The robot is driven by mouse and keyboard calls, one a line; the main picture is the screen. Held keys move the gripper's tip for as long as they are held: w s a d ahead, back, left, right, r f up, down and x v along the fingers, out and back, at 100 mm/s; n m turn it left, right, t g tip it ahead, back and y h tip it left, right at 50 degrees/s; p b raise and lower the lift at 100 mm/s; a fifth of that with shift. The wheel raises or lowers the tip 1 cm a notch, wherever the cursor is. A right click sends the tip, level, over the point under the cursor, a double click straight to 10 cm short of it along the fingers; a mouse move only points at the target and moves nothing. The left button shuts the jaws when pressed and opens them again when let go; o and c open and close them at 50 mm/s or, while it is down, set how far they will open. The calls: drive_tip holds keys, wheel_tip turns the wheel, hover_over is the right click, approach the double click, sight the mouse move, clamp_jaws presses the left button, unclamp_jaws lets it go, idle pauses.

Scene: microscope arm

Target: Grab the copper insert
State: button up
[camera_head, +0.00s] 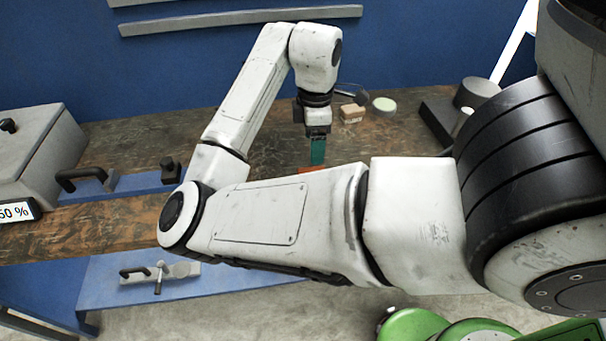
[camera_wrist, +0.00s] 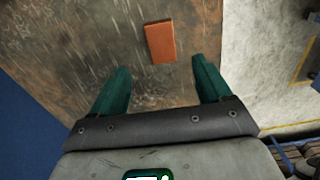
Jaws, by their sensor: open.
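The copper insert (camera_wrist: 160,42) is a flat orange-brown rectangular block lying on the worn bench top. In the wrist view it lies ahead of my gripper (camera_wrist: 160,80), between the lines of the two fingers and a little beyond their tips. The green fingers are spread apart with nothing between them. In the head view my gripper (camera_head: 318,152) points down over the bench. Only a thin orange strip of the copper insert (camera_head: 318,169) shows there, just below the fingers; my forearm hides the rest.
The bench (camera_head: 270,135) carries a small tan block (camera_head: 351,113), a pale green disc (camera_head: 384,104) and a dark stand with a grey cylinder (camera_head: 476,93) at the right. A grey box (camera_head: 38,145) and blue plate with handles (camera_head: 115,185) stand left. The bench edge drops to the floor.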

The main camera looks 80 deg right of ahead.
sight(312, 170)
wheel_tip(312, 170, down, 10)
drive_tip(key=shift+w+a+r+b, duration=0.1)
drive_tip(key=shift+a+b, duration=0.05)
drive_tip(key=shift+b, duration=0.15)
drive_tip(key=shift+c, duration=0.3)
clamp_jaws()
idle(0.5)
